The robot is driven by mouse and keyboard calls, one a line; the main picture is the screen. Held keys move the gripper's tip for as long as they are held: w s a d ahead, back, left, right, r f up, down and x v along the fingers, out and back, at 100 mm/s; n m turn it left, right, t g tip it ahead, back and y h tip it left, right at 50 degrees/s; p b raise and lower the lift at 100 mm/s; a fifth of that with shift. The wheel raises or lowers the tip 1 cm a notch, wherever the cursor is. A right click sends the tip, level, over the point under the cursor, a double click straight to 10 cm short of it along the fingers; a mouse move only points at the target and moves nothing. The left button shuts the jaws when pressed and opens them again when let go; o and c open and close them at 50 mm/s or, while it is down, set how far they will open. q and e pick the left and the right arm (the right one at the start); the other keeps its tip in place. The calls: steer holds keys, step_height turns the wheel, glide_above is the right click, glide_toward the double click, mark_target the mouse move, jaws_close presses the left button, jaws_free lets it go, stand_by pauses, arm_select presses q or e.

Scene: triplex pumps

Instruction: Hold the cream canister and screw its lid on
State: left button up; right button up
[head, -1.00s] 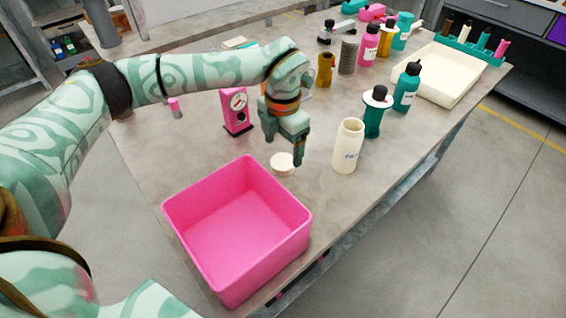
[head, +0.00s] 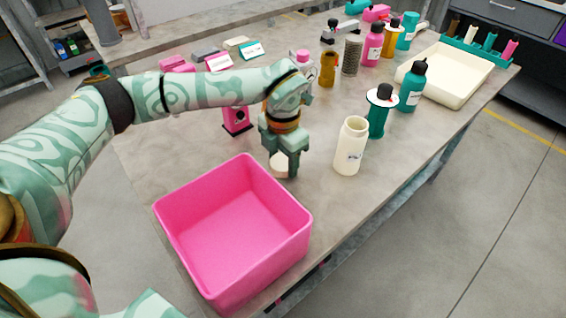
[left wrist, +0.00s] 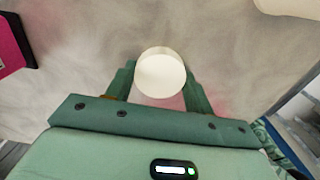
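The cream canister (head: 349,148) stands upright and open-topped on the table in the head view, right of my left gripper. Its round cream lid (head: 279,163) lies on the table behind the pink bin. My left gripper (head: 283,165) points down over the lid and partly hides it. In the left wrist view the lid (left wrist: 161,73) sits between the two spread fingers of the gripper (left wrist: 159,88), with a small gap showing at the sides. A pale edge at the top right of that view may be the canister. My right gripper is not in view.
A large pink bin (head: 163,222) stands at the table's front. A pink gauge box (head: 236,119) is behind my left gripper. A teal stand (head: 377,122), a teal bottle (head: 411,88) and a cream tray (head: 437,92) are beyond the canister. Bare table lies between gripper and canister.

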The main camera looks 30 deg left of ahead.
mark_target(283, 161)
arm_select(q)
steer(key=shift+r, duration=0.15)
steer(key=shift+r, duration=0.3)
step_height(283, 161, up, 2)
steer(key=shift+r+p, duration=0.1)
steer(key=shift+p, duration=0.8)
steer(key=d+r+p, duration=0.4)
steer(key=d+r, duration=0.6)
steer(key=d, duration=0.4)
steer(key=shift+s, duration=0.3)
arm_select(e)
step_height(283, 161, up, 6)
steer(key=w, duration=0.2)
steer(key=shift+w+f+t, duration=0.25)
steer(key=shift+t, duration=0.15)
